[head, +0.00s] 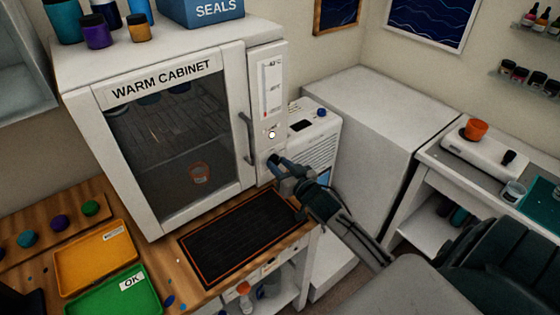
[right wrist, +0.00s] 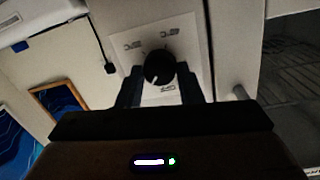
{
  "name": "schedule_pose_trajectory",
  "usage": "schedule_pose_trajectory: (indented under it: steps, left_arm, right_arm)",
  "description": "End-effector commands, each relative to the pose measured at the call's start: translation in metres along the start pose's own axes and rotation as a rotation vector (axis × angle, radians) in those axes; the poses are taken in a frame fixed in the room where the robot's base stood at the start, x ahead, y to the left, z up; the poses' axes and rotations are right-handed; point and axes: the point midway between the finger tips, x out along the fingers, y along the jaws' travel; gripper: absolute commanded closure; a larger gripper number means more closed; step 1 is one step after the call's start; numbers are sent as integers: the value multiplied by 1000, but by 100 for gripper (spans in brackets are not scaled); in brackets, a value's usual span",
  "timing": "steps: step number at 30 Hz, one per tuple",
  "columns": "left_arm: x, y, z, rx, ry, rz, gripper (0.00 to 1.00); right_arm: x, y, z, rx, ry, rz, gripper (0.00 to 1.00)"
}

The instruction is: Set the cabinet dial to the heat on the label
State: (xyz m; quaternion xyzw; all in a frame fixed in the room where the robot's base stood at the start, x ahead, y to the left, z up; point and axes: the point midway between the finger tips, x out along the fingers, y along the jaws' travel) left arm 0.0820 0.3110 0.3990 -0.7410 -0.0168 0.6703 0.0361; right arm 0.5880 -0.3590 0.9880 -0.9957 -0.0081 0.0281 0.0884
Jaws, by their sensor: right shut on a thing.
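The warm cabinet (head: 75,75) stands on the wooden bench with its glass door shut. Its right-hand panel bears a white scale strip (head: 270,85) with small markings and a round light (head: 271,134). My right gripper (head: 275,161) is at the lower part of this panel and hides the dial in the head view. In the right wrist view the black dial (right wrist: 158,67) sits between the fingers of my right gripper (right wrist: 160,88), which is shut on it.
An orange-rimmed cup (head: 200,174) with a label is behind the cabinet glass. A dark mat (head: 240,238) lies in front of the door. Yellow (head: 95,258) and green (head: 117,295) trays are at left. The door handle (head: 247,138) is close left of my right gripper.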

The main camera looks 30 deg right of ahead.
Motion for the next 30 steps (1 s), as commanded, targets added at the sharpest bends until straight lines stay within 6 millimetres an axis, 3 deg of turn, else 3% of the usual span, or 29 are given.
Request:
schedule_pose_trajectory:
  steps: [3,15,30]
  left_arm:
    - [-14,-1,-2,0,0,0,100]
    - [-36,-3,-4,0,1,0,100]
    - [-41,-3,-5,0,1,0,100]
  right_arm:
    - [0,0,-4,106,-8,-4,90]
    - [0,1,-2,370,-25,-16,90]
    - [0,2,0,455,-30,-20,90]
